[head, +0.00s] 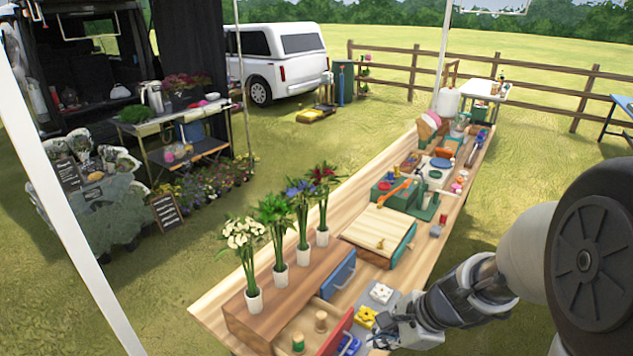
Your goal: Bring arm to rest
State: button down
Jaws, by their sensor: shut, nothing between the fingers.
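My arm comes in from the right side of the head view, and my gripper (385,338) is low at the bottom, beside the near right edge of the wooden table (215,305). Its fingers are small and partly hidden by the wrist, and it shows no object held. It is close to an open red-fronted drawer (335,335) and a yellow piece (366,317) on a grey tray.
Several white vases with flowers (253,298) stand on the drawer box. A blue-fronted drawer (338,275) is partly open. A wooden box (378,232), green toolbox (395,193) and small items crowd the table farther back. Grass lies around it.

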jog(key=s+r+n+t+h, duration=0.1)
jog(key=s+r+n+h, duration=0.3)
jog(key=s+r+n, duration=1.1)
jog(key=s+n, duration=0.2)
jog(key=n, duration=0.1)
jog(key=shift+s+d+r+t, duration=0.2)
jog(key=shift+s+r+t, duration=0.1)
jog(key=shift+s, duration=0.1)
